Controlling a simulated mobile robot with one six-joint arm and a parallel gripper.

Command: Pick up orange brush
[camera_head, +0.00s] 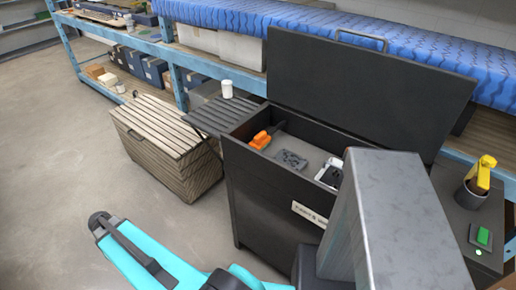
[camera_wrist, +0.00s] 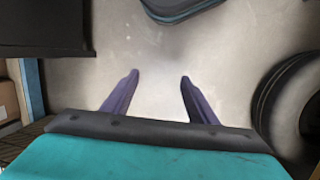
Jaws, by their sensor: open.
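The orange brush (camera_head: 261,139) lies inside the open black chest (camera_head: 268,196), near its left end. A dark part sticks out from its upper right side. In the wrist view, my gripper (camera_wrist: 159,75) is open, with two purple fingers apart and bare floor between them. The brush does not show in the wrist view. In the head view my teal arm (camera_head: 160,262) is low at the front left, away from the chest; the fingers cannot be made out there.
The chest's raised lid (camera_head: 365,85) stands behind it. A grey patterned piece (camera_head: 291,160) lies beside the brush. A slatted wooden box (camera_head: 168,140) and a slatted table with a white cup (camera_head: 227,89) stand left of the chest. The floor (camera_head: 60,150) at left is clear.

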